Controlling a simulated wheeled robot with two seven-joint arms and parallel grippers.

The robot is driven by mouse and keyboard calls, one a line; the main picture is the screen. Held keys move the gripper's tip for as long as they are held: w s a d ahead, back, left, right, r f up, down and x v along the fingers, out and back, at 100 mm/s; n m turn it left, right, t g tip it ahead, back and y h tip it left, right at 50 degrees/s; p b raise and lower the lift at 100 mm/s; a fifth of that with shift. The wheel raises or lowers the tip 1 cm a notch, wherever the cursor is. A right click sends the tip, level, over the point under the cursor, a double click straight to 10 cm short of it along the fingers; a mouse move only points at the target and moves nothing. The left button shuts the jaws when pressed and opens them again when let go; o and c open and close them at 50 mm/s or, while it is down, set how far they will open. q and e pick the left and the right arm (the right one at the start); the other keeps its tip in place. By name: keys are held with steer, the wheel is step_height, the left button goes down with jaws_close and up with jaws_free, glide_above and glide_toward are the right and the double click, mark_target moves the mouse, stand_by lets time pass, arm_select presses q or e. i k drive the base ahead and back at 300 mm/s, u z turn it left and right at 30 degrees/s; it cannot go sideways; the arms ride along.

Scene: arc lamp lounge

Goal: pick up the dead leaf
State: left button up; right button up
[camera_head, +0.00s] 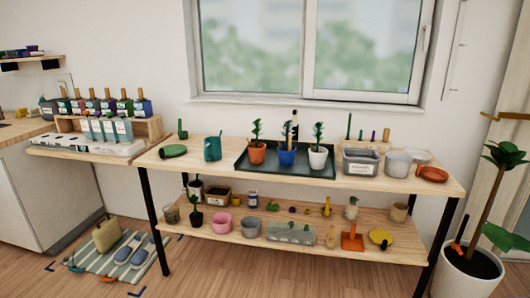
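I cannot make out a dead leaf with certainty at this size. Three small potted plants stand in a row on a dark tray (243,167) on the wooden table: one in an orange pot (257,154), one in a blue pot (287,157), one in a white pot (318,158). Their visible leaves look green. A thin brownish shape (284,141) shows by the blue pot's plant; I cannot tell if it is a leaf or a stick. Neither of my grippers is in view.
The two-level table (222,174) also holds a teal watering can (212,148), a green dish (173,151), grey containers (361,161) and an orange saucer (432,174). Its lower shelf (210,229) is crowded. A large potted plant (468,271) stands at right. A striped mat (113,261) lies on the floor at left.

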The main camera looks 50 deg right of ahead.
mark_target(317, 160)
steer(key=u, duration=0.05)
steer(key=i, duration=1.4)
steer(key=z, duration=1.1)
steer(key=i, duration=1.1)
steer(key=z, duration=1.2)
